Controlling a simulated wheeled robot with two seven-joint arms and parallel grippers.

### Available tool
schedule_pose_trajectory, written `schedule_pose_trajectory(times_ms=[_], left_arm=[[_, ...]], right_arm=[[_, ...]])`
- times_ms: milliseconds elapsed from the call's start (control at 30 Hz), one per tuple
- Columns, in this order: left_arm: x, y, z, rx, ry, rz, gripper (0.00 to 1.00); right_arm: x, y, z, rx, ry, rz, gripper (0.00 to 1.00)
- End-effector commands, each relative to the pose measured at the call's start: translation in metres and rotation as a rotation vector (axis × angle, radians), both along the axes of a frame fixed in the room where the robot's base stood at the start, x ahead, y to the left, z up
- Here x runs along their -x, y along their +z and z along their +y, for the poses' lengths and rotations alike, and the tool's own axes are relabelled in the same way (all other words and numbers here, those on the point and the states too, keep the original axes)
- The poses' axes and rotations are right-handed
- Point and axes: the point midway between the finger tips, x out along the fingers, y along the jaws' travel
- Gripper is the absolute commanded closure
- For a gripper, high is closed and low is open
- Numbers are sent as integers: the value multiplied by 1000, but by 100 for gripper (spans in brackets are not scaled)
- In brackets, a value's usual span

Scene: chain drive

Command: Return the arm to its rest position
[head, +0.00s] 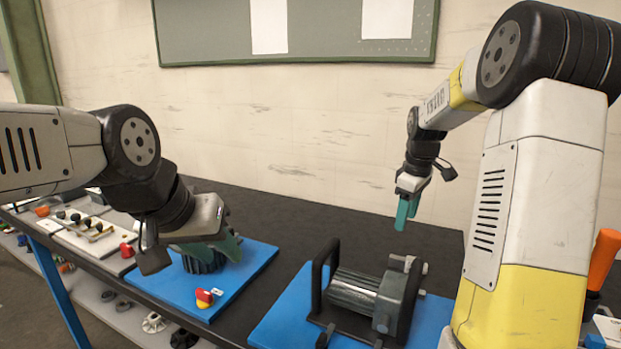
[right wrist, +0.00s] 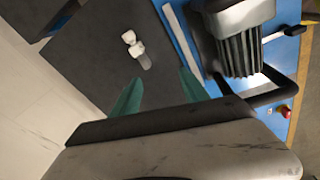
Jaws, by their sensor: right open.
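My right gripper (head: 406,212) hangs over the dark table, behind and to the right of the front motor unit, with its teal fingers pointing down. In the right wrist view its fingers (right wrist: 160,92) are apart with nothing between them. My left gripper (head: 210,248) is low over the left blue board, at a dark ribbed part (head: 203,264). Its hand and fingers partly cover that part, so I cannot tell whether they grip it. The grey ribbed motor (head: 352,292) lies in a black frame with upright handles on the front blue board (head: 276,325).
A red and yellow button (head: 205,298) sits on the left blue board (head: 258,258). A small whitish part (right wrist: 134,44) lies on the table (right wrist: 95,50). An orange-handled tool (head: 604,258) stands at the far right. A wall (head: 290,130) rises behind. The table's back middle is clear.

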Motion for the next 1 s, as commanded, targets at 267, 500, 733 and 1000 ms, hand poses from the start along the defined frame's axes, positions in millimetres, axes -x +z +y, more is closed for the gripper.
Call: schedule_pose_trajectory(times_ms=[267,500,733,1000], left_arm=[[0,0,0,0,0,0,64],[0,0,0,0,0,0,64],[0,0,0,0,0,0,64],[0,0,0,0,0,0,64]], right_arm=[[82,66,47,-91,-240,-126,48],[159,90,80,-210,-443,-214,48],[226,89,104,-343,-622,-270,48],[260,79,116,-429,-723,-289,48]])
